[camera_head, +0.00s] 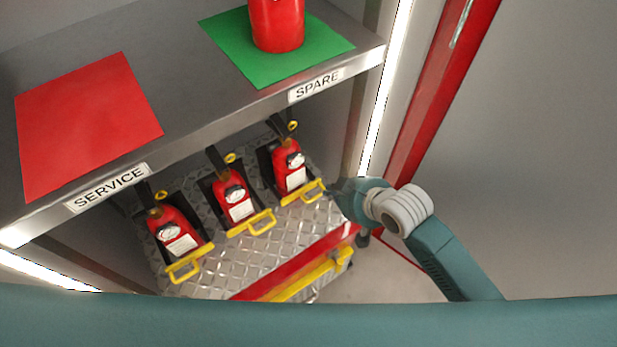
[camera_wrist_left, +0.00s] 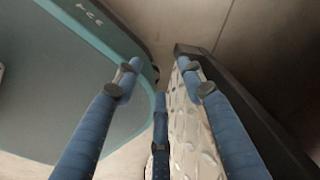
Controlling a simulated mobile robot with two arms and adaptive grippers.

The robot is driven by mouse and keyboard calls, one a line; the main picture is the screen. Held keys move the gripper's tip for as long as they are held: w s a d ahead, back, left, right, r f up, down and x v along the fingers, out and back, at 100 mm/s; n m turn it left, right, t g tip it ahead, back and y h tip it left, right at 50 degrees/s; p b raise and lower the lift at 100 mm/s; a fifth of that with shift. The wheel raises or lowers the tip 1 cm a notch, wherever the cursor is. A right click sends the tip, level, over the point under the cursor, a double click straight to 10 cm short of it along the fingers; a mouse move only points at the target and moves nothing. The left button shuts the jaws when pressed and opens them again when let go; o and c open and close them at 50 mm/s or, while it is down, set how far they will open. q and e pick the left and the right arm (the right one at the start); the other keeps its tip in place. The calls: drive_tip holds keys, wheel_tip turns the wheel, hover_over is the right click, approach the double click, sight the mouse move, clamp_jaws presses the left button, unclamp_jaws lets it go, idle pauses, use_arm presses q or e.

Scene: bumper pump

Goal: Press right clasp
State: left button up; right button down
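The right clasp (camera_head: 305,193) is a yellow bracket low in front of the rightmost small red extinguisher (camera_head: 290,168) on the tread-plate cart (camera_head: 290,236). Similar yellow clasps sit at the middle extinguisher (camera_head: 253,223) and the left one (camera_head: 188,265). My right gripper (camera_head: 338,192) is just right of the right clasp, small and dark; whether it touches the clasp and how its fingers stand cannot be told. My left gripper (camera_wrist_left: 160,78) shows in the left wrist view with blue fingers spread apart and nothing between them. It is not seen in the head view.
A grey shelf with SERVICE and SPARE labels (camera_head: 316,86) overhangs the cart. It bears a red mat (camera_head: 85,125) and a green mat (camera_head: 240,60) with a larger extinguisher (camera_head: 276,22). A lit post and red frame (camera_head: 440,90) stand right. Floor shows at lower right.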

approach(311, 188)
drive_tip(key=x, duration=0.5)
drive_tip(key=shift+w+a+b, duration=0.1)
drive_tip(key=shift+w+b, duration=0.05)
drive_tip(key=shift+b, duration=0.25)
drive_tip(key=shift+w+a+f, duration=0.1)
drive_tip(key=shift+w+f, duration=0.05)
use_arm(q)
drive_tip(key=shift+s+d+f, duration=0.2)
drive_tip(key=shift+s+d, duration=0.2)
drive_tip(key=shift+s, duration=0.3)
drive_tip(key=shift+s+d+f, duration=0.2)
drive_tip(key=shift+s+d, duration=0.2)
drive_tip(key=shift+s, duration=0.25)
use_arm(e)
drive_tip(key=shift+m+p, duration=0.3)
drive_tip(key=shift+p, duration=0.1)
drive_tip(key=shift+s, duration=0.3)
use_arm(q)
drive_tip(key=shift+s+a+r, duration=0.1)
drive_tip(key=shift+s+r, duration=0.05)
drive_tip(key=shift+r, duration=0.4)
